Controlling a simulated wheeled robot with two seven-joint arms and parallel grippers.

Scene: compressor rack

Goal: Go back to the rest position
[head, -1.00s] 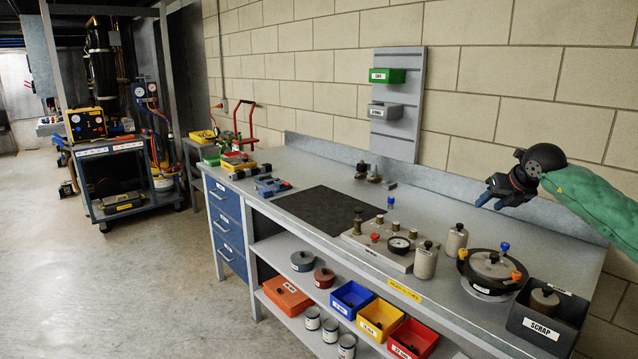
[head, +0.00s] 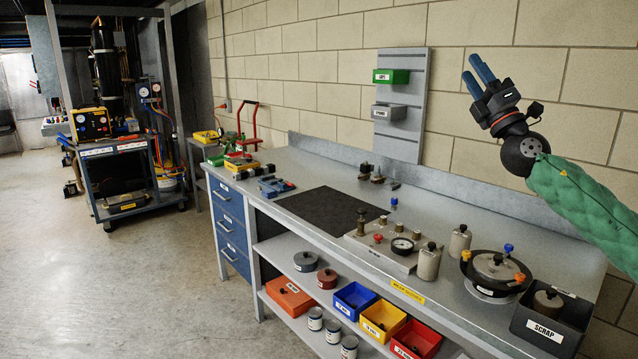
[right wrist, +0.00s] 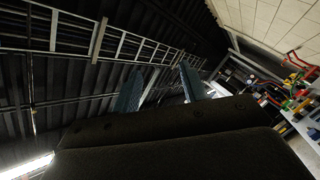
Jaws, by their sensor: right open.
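My right gripper (head: 476,77) is raised above the right part of the workbench, in front of the block wall. Its two blue fingers point up and to the left, apart and with nothing between them. The right wrist view also shows the open fingers (right wrist: 160,88) against the dark ceiling. My right arm in its green sleeve comes in from the right edge. My left gripper is not in view.
Below stands the workbench (head: 335,170) with a gauge plate (head: 385,250), a round black-rimmed pot (head: 497,268) and a scrap bin (head: 550,322). A wall panel (head: 402,105) holds green and grey bins. A cart (head: 120,180) stands at the left; the floor before it is clear.

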